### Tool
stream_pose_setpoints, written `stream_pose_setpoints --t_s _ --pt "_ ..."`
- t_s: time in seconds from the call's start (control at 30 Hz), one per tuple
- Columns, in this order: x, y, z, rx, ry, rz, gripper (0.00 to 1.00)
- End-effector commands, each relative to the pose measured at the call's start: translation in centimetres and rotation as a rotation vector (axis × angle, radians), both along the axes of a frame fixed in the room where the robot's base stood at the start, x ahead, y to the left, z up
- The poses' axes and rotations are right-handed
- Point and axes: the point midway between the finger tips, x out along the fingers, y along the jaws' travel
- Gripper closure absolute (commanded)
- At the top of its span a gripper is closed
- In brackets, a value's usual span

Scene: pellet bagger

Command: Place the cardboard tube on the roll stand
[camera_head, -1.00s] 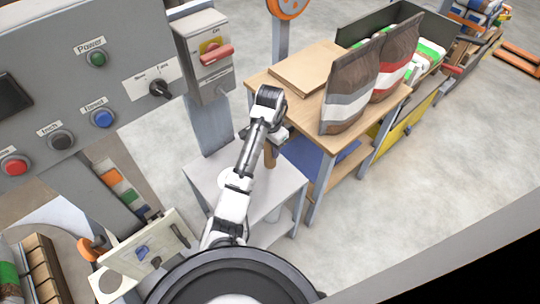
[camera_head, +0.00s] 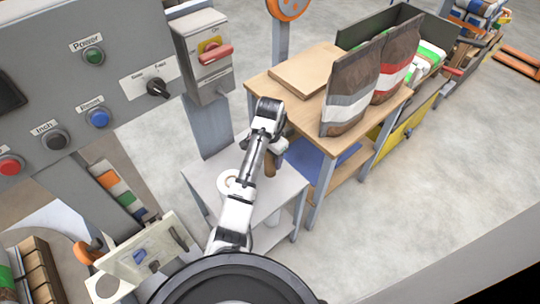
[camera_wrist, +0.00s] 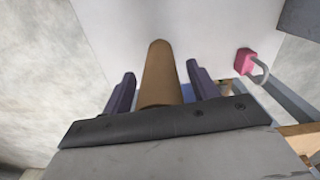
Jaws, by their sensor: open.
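The brown cardboard tube (camera_wrist: 160,72) shows in the wrist view between the two dark fingers of my gripper (camera_wrist: 161,84). The fingers are open, with a gap on each side of the tube. In the head view the tube (camera_head: 270,164) shows just below my gripper (camera_head: 273,148), over the pale low table (camera_head: 203,180); the wrist covers part of it. I cannot tell whether the tube's lower end touches the table. I cannot make out the roll stand for certain in either view.
A wooden bench (camera_head: 300,112) with brown bags (camera_head: 348,100) stands right behind my gripper. A grey control panel (camera_head: 70,90) and red-handled switch box (camera_head: 205,58) rise at left. A white ring-shaped roll (camera_head: 226,183) lies beside my arm. A pink padlock (camera_wrist: 244,62) shows in the wrist view.

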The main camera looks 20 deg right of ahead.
Motion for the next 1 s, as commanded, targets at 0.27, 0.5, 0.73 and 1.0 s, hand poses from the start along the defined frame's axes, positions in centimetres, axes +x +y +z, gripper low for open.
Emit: stream_pose_setpoints --t_s 0.27,0.5,0.73,1.0 --pt "0.1 0.0 2.1 0.001 -0.004 0.0 0.41" --pt "0.2 0.1 7.3 0.002 -0.004 0.0 0.41" --pt "0.2 0.1 10.7 0.003 -0.006 0.0 0.41" --pt "0.1 0.0 12.3 0.0 -0.001 0.0 0.41"
